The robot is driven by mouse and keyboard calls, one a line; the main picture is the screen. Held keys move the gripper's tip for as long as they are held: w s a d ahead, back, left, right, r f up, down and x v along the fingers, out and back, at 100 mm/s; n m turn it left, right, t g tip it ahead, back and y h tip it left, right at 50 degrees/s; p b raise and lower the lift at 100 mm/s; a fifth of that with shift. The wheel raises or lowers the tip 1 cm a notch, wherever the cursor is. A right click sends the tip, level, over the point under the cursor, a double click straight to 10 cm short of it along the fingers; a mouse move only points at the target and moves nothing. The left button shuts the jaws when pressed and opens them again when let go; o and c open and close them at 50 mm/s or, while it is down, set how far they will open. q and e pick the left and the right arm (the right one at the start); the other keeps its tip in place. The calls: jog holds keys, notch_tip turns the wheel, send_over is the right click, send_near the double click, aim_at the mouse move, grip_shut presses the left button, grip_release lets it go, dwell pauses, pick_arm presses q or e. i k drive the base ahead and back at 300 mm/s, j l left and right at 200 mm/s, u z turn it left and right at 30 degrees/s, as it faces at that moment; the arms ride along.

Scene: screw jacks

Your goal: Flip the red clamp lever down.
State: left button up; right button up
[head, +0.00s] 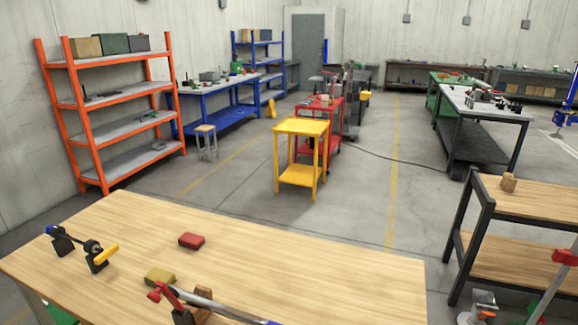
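A red lever-like part (168,296) shows at the front of the wooden table (320,270) in the head view. It slants from upper left down to lower right beside a grey bar (225,305), which runs right and out of the bottom edge. The red part's lower end meets a dark piece cut off by the frame. I cannot tell whether it is the clamp lever or how far it is flipped. Neither of my grippers shows in this view.
On the table are a red block (191,240), an olive-yellow block (159,276), a brown block (203,303) and a black fixture with a yellow handle (105,255). The table's right half is clear. A wooden-topped bench (535,200) stands at right, a yellow cart (300,128) beyond.

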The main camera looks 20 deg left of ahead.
aim_at(171, 294)
jog(key=j+u, duration=0.1)
jog(key=u, duration=1.35)
